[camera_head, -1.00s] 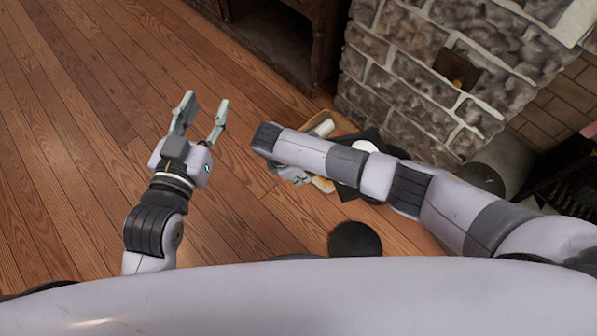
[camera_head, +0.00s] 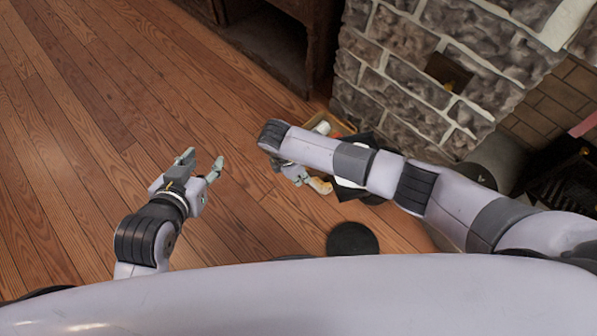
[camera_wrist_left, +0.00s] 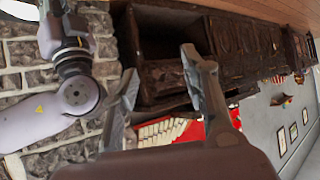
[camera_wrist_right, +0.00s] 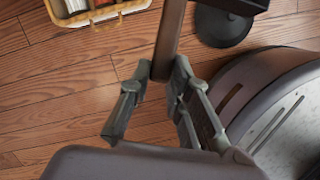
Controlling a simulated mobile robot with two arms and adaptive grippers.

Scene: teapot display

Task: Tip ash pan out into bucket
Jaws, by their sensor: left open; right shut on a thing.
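My right gripper (camera_wrist_right: 160,85) is shut on a brown handle (camera_wrist_right: 171,35), which runs up out of the right wrist view. In the head view my right forearm hides most of this gripper (camera_head: 292,172). A dark, flat, square-edged pan (camera_head: 368,143) with a pale patch on it shows from behind the forearm; its handle's join is hidden. My left gripper (camera_head: 203,162) is open and empty above bare floor, apart from the pan; its fingers show in the left wrist view (camera_wrist_left: 160,75). A dark round thing (camera_head: 353,239) stands nearby; I cannot tell whether it is the bucket.
A yellowish basket (camera_wrist_right: 105,16) with a white roll and a red item is on the floor, also in the head view (camera_head: 316,124). A stone fireplace wall (camera_head: 400,70) rises behind. A dark wooden cabinet (camera_head: 270,55) stands further left. The wooden floor at left is clear.

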